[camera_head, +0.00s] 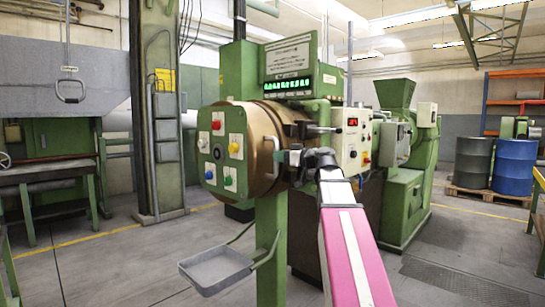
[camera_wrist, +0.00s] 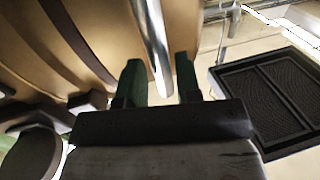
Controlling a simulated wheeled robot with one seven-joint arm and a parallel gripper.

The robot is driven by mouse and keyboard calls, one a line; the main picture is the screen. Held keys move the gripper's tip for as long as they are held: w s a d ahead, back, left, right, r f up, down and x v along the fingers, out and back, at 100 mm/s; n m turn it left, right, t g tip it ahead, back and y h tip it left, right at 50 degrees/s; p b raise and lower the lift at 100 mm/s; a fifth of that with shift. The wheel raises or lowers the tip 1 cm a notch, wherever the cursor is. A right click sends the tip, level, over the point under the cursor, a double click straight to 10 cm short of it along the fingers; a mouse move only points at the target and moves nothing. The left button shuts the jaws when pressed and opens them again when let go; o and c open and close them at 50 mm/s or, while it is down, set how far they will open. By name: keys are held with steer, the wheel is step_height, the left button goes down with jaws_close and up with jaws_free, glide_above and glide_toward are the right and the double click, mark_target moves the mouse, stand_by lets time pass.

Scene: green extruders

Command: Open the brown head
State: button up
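The brown head (camera_head: 262,148) is a round brown-gold drum with a green front plate, mounted on the green extruder; it looks closed against the machine. In the wrist view its brown surface (camera_wrist: 95,40) fills the upper left. A shiny metal handle bar (camera_wrist: 150,35) runs down from the top of the wrist view. My gripper (camera_wrist: 158,68) has its two dark green fingers apart, with the bar's lower end in the gap between them. I cannot tell whether either finger touches it. In the head view my gripper (camera_head: 287,159) is at the head's right side, partly hidden by my arm.
A control box (camera_head: 351,138) with buttons is just right of my gripper. A metal tray (camera_head: 215,268) sticks out below the head. A green column (camera_head: 157,110) stands left. Open floor lies left of the tray.

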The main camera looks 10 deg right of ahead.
steer(key=shift+x, duration=2.05)
jaws_close()
